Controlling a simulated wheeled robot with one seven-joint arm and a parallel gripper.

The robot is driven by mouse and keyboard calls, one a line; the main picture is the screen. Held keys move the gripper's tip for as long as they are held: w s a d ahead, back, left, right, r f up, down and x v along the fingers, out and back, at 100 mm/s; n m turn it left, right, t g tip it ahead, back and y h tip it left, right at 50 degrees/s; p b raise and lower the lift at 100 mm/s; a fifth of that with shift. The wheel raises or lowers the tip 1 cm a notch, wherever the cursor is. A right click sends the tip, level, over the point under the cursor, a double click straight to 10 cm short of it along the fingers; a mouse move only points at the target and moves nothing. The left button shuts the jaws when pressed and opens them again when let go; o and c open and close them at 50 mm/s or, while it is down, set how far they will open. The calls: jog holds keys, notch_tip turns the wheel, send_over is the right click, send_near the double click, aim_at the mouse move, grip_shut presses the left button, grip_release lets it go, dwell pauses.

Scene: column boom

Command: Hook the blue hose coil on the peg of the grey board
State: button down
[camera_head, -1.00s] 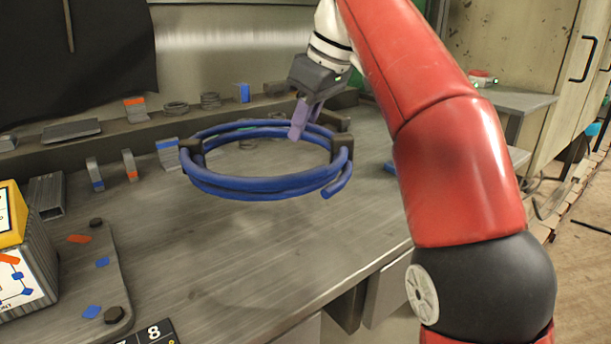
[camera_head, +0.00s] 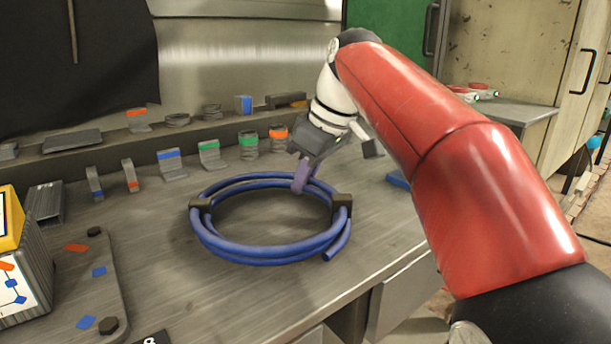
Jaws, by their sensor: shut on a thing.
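The blue hose coil (camera_head: 272,253) is a ring of several turns, bound with dark bands at its left and right. It hangs level, low over the grey bench or touching it; I cannot tell which. My gripper (camera_head: 302,182) reaches down from the upper right with purple fingers. It is shut on the far side of the coil. The fingers hide a short piece of hose there. I cannot make out a grey board with a peg in this view.
The grey metal bench (camera_head: 165,275) has free room left of the coil and in front of it. Brackets and rings with coloured bands line the back ledge (camera_head: 75,165). A bolted plate (camera_head: 70,300) and a yellow-topped box (camera_head: 18,275) are at left.

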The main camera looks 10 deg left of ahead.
jog(key=c, duration=1.4)
grip_release()
jog(key=shift+f, duration=0.1)
jog(key=shift+o, duration=0.2)
